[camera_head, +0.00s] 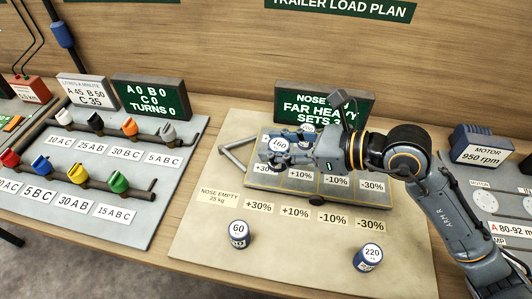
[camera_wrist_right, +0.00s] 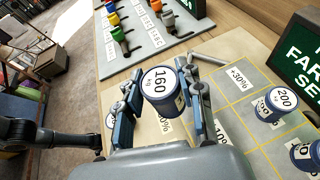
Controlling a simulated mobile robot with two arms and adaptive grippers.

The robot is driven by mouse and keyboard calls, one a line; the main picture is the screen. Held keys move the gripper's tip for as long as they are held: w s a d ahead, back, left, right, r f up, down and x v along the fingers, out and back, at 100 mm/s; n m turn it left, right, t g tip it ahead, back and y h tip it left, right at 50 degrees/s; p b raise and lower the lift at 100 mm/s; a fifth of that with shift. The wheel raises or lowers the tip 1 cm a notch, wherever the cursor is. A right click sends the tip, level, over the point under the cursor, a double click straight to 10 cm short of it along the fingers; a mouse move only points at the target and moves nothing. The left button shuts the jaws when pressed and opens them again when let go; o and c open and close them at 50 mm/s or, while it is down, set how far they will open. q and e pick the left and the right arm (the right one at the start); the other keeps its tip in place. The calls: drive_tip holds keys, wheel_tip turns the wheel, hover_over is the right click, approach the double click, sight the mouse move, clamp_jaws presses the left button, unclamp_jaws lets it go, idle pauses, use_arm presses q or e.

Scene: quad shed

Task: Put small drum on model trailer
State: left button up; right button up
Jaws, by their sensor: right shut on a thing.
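My right gripper (camera_head: 290,148) is shut on a blue drum with a white top marked 160 (camera_head: 278,144). The drum sits upright between its two fingers in the right wrist view (camera_wrist_right: 158,86). In the head view the gripper is over the far left part of the grey model trailer (camera_head: 318,199). I cannot tell whether the drum touches the deck. A drum marked 200 (camera_wrist_right: 272,105) stands on the trailer, with another drum (camera_wrist_right: 307,155) beside it. A drum that reads 60 (camera_head: 239,234) and one marked 220 (camera_head: 368,257) stand on the board in front.
A dark sign (camera_head: 322,104) stands behind the trailer. The trailer's hitch frame (camera_head: 236,158) points left. A valve board (camera_head: 105,190) with coloured handles is at left, and a motor box (camera_head: 481,147) is at right. The beige board (camera_head: 300,255) is clear between the two front drums.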

drive_tip(key=w+f, duration=0.2)
drive_tip(key=w+a+f, duration=0.1)
drive_tip(key=w+f, duration=0.1)
drive_tip(key=w+a+f, duration=0.1)
drive_tip(key=f, duration=0.1)
drive_tip(key=shift+w+a+f+p, duration=0.15)
drive_tip(key=shift+w+p, duration=0.15)
drive_tip(key=shift+w, duration=0.1)
wheel_tip(320, 180, down, 3)
drive_tip(key=shift+w+f, duration=0.1)
drive_tip(key=shift+f, duration=0.05)
use_arm(q)
drive_tip(key=shift+w+a+r, duration=0.25)
drive_tip(key=shift+w+r, duration=0.15)
drive_tip(key=shift+r, duration=0.2)
drive_tip(key=shift+f, duration=0.1)
use_arm(e)
drive_tip(key=shift+f, duration=0.2)
drive_tip(key=o, duration=1.2)
use_arm(q)
drive_tip(key=shift+s, duration=0.1)
